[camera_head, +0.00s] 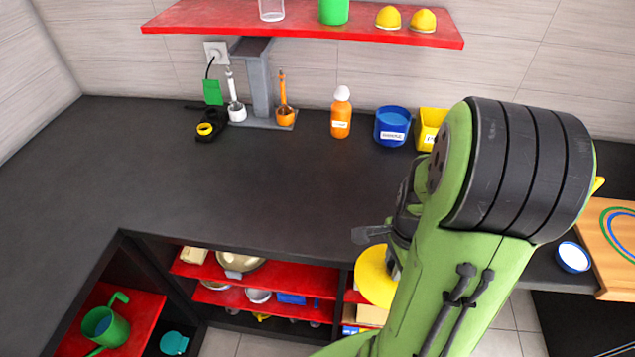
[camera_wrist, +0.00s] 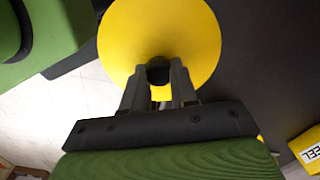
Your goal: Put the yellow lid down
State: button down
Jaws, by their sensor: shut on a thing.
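The yellow lid (camera_head: 374,277) is a flat round disc with a dark knob. In the head view it shows at the front edge of the dark counter (camera_head: 230,190), partly hidden behind my green arm. In the wrist view the lid (camera_wrist: 160,30) fills the top middle. My gripper (camera_wrist: 158,80) is shut on the lid's knob. In the head view my gripper's fingers are mostly hidden by the arm. The wrist view shows pale floor on the lid's left and dark counter on its right. I cannot tell how high the lid is above the counter.
An orange bottle (camera_head: 341,115), a blue container (camera_head: 392,127) and a yellow container (camera_head: 429,126) stand at the counter's back. A small white-and-blue bowl (camera_head: 573,257) and a wooden board (camera_head: 615,240) are at the right. Red shelves (camera_head: 325,287) hold items below. The counter's middle and left are clear.

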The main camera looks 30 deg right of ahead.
jog(key=shift+w+d+r, duration=0.1)
jog(key=shift+w+d, duration=0.3)
jog(key=shift+w, duration=0.15)
jog(key=w+d, duration=0.2)
jog(key=w, duration=0.1)
jog(key=w+d, duration=0.2)
jog(key=w, duration=0.2)
jog(key=w+d+p, duration=0.1)
jog(key=w+d, duration=0.2)
jog(key=shift+w, duration=0.2)
jog(key=w+d, duration=0.2)
jog(key=w, duration=0.1)
jog(key=shift+p, duration=0.3)
jog(key=shift+w+d+f, duration=0.15)
jog(key=shift+w+f, duration=0.05)
jog(key=shift+f, duration=0.25)
jog(key=shift+w+d+f, duration=0.15)
jog(key=shift+f, duration=0.25)
jog(key=shift+s, duration=0.1)
jog(key=shift+f+b, duration=0.15)
jog(key=shift+b, duration=0.15)
jog(key=c, duration=0.9)
grip_release()
